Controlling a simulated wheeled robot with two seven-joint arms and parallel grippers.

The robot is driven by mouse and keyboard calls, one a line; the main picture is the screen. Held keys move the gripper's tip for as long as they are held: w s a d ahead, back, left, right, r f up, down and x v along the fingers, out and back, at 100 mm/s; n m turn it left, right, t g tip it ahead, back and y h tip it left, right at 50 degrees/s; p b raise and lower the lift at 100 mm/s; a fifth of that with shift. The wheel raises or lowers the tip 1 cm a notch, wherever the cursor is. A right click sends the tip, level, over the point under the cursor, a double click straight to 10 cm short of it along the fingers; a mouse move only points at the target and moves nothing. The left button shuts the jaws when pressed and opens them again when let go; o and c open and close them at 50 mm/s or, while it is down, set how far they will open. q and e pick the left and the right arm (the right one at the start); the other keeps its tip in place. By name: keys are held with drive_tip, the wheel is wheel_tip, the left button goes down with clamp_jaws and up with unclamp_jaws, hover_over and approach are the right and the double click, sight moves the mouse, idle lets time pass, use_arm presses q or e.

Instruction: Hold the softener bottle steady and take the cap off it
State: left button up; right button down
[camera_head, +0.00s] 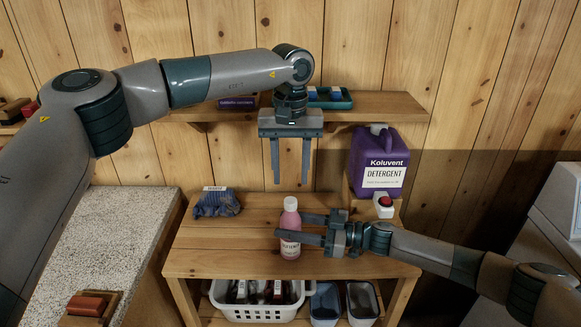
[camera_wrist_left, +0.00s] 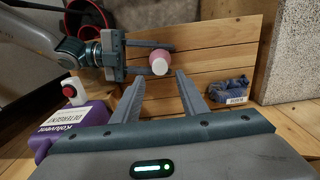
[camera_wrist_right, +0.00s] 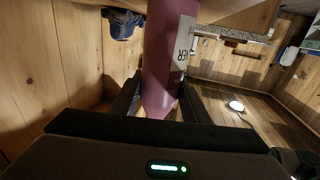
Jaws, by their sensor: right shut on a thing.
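The softener bottle (camera_head: 290,240) is pink with a pale label and stands upright on the wooden table. Its white cap (camera_head: 291,203) is on its top; the cap also shows in the left wrist view (camera_wrist_left: 160,66). My right gripper (camera_head: 304,229) comes from the right and is shut on the bottle's body; the bottle fills the space between its fingers in the right wrist view (camera_wrist_right: 165,95). My left gripper (camera_head: 291,182) points down above and behind the bottle, open and empty, with its fingertips apart from the cap. The bottle's lower back is hidden.
A purple detergent jug (camera_head: 383,160) and a red button on a white box (camera_head: 384,205) stand at the right. A blue cloth bundle (camera_head: 216,203) lies at the left. A shelf (camera_head: 365,104) runs behind my left gripper. A white basket (camera_head: 257,310) sits below the tabletop.

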sight(290, 200)
use_arm(q)
drive_tip(key=shift+f, duration=3.4)
